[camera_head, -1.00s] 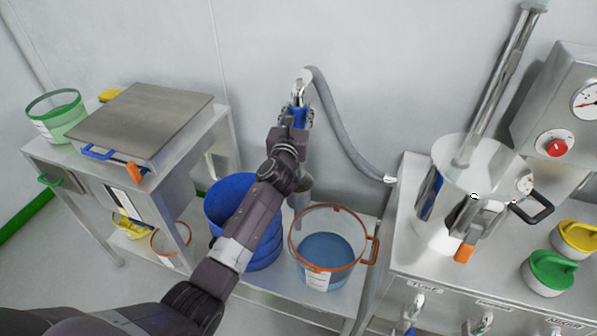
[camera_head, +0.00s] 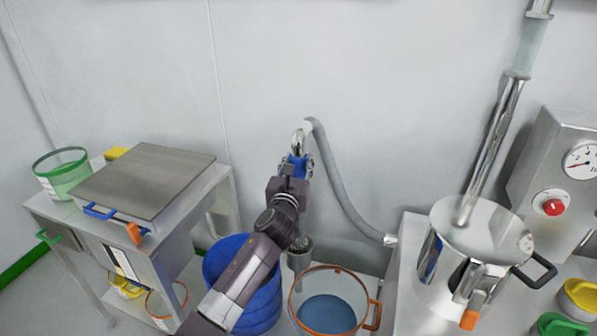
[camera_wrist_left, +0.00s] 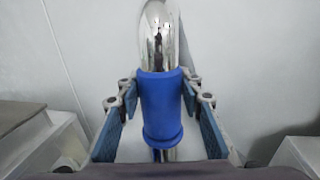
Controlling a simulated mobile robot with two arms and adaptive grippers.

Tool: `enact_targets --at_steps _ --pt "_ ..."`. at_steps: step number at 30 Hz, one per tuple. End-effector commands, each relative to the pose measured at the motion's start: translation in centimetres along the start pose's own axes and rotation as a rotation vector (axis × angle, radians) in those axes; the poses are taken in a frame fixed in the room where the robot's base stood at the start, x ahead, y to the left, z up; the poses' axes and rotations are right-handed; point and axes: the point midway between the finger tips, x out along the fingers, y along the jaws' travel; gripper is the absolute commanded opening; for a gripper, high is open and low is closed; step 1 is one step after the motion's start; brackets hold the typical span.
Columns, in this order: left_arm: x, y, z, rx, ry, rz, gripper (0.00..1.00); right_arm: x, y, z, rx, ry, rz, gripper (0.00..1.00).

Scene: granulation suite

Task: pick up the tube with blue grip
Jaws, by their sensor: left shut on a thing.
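The tube with the blue grip (camera_head: 299,168) is a shiny metal pipe with a blue sleeve, joined at its top to a grey hose. In the left wrist view the blue grip (camera_wrist_left: 161,105) stands upright in the middle, with a chrome bend above it. My left gripper (camera_head: 297,165) is shut on the blue grip, one finger on each side. The tube's lower end (camera_head: 300,247) hangs just above and behind the clear orange-rimmed bucket (camera_head: 330,312). My right gripper is not in view.
The grey hose (camera_head: 342,190) runs down right to the steel bench. A blue bucket (camera_head: 233,247) stands left of the orange-rimmed one. A steel table (camera_head: 190,228) with a scale is at left. A metal vessel (camera_head: 455,245) stands on the bench at right.

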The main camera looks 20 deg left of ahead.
Motion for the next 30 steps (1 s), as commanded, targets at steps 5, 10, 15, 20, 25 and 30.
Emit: enact_targets --at_steps 5,10,15,20,25,30 --pt "0.0 0.0 4.9 0.003 -0.011 -0.002 0.0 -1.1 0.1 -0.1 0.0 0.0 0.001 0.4" --pt "0.0 0.0 9.0 0.002 -0.011 -0.002 0.0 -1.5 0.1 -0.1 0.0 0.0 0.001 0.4" --pt "0.0 0.0 12.6 0.001 -0.01 -0.001 0.0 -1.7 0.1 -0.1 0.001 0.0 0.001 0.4" --pt "0.0 0.0 14.7 0.001 -0.006 -0.001 0.0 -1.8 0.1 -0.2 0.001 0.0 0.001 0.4" --pt "0.0 0.0 15.7 0.001 -0.003 -0.001 0.0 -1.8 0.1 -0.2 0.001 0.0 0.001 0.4" --pt "0.0 0.0 15.8 0.0 -0.003 -0.001 0.0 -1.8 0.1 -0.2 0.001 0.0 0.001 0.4"
